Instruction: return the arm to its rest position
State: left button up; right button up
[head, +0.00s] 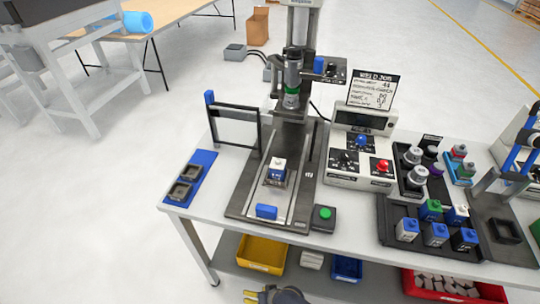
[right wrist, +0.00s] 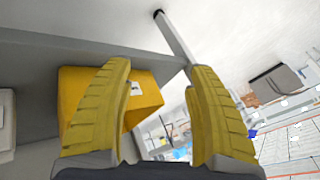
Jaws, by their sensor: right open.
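My right gripper (right wrist: 160,72) is open, its two yellow fingers spread wide with nothing between them. It points toward the table's lower shelf and a yellow bin (right wrist: 78,92), which shows behind the left finger. I cannot tell the distance to the bin. In the head view a dark arm end with yellow parts (head: 275,296) shows at the bottom edge, in front of the table and below the yellow bin (head: 262,254). It is cut off by the frame. My left gripper is not in view.
The white worktable (head: 190,207) carries a press station (head: 291,85), a control box (head: 360,155) and a dark tray of blocks (head: 390,240). A blue bin (head: 346,268) and a red bin (head: 412,284) sit below.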

jog(key=s+d+f+h, duration=0.2)
jog(key=s+d+f, duration=0.3)
jog(key=s+d, duration=0.5)
jog(key=s+d+f+g+h, duration=0.1)
jog(key=s+d+f, duration=0.4)
jog(key=s+d, duration=0.5)
jog(key=s+d+f+n+h, duration=0.1)
jog(key=s+d+f+h, duration=0.2)
jog(key=s+d, duration=0.7)
notch_tip(320, 180, down, 2)
jog(key=shift+s+d+f+g, duration=0.2)
jog(key=shift+s+d+g, duration=0.2)
jog(key=shift+d, duration=0.25)
